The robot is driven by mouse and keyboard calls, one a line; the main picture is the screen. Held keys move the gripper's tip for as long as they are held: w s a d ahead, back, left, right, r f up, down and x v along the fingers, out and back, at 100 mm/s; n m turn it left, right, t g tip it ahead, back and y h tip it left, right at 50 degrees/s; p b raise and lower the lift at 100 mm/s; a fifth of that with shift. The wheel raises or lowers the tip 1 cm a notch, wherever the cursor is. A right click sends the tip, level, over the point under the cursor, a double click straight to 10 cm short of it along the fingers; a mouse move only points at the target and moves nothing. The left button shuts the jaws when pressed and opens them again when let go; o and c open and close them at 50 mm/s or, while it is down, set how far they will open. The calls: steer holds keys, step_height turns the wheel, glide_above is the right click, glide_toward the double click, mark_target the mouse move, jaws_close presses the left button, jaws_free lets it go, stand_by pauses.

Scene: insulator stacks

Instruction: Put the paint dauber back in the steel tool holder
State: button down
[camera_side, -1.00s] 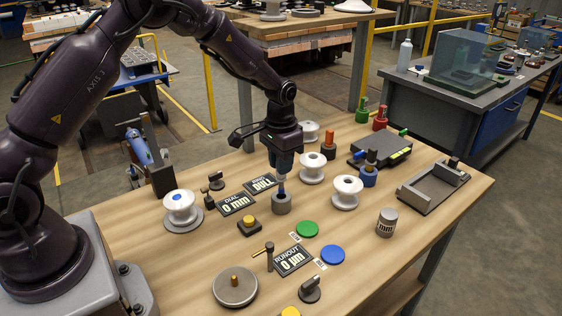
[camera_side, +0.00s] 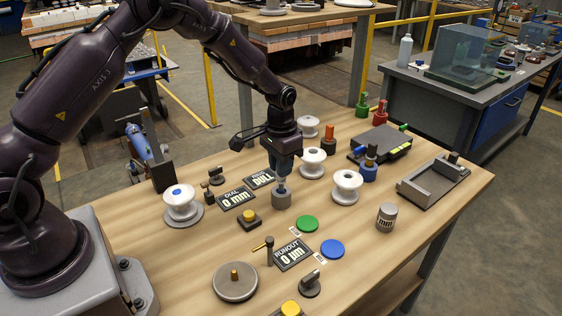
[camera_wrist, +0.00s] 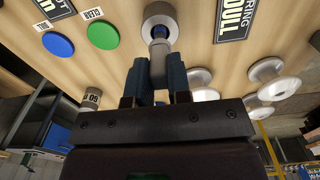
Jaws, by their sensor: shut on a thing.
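The steel tool holder (camera_side: 281,201) is a short grey cylinder on the wooden bench, left of the white insulators. My gripper (camera_side: 283,176) is directly above it, pointing down, with its fingers shut on the paint dauber. In the wrist view, the dauber (camera_wrist: 158,48) shows as a grey shaft between the blue-grey fingertips of my gripper (camera_wrist: 159,75). Its blue end is at or inside the dark mouth of the holder (camera_wrist: 148,10). How deep it sits is hard to tell. The fingers hide the dauber's upper part.
White insulators (camera_side: 346,187) stand close right of the gripper. The dull/ring plate (camera_side: 260,179) and dial plate (camera_side: 236,198) lie to the left. A green disc (camera_side: 307,223) and a blue disc (camera_side: 332,249) lie in front. A yellow-topped button (camera_side: 249,216) is at front left.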

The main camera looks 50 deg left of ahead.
steer(key=shift+f, duration=1.45)
steer(key=c, duration=1)
jaws_free()
step_height(320, 180, up, 13)
steer(key=s+d+r+t, duration=0.1)
steer(key=s+r+t, duration=0.1)
steer(key=s+r, duration=0.3)
steer(key=s+d+r+t, duration=0.1)
steer(key=s+r, duration=0.4)
steer(key=s, duration=0.8)
steer(key=s+d+r+t, duration=0.2)
steer(key=s+r, duration=0.3)
steer(key=s, duration=0.3)
steer(key=shift+s+d+r+t, duration=0.15)
steer(key=shift+s+d+t, duration=0.15)
steer(key=shift+s+d, duration=0.15)
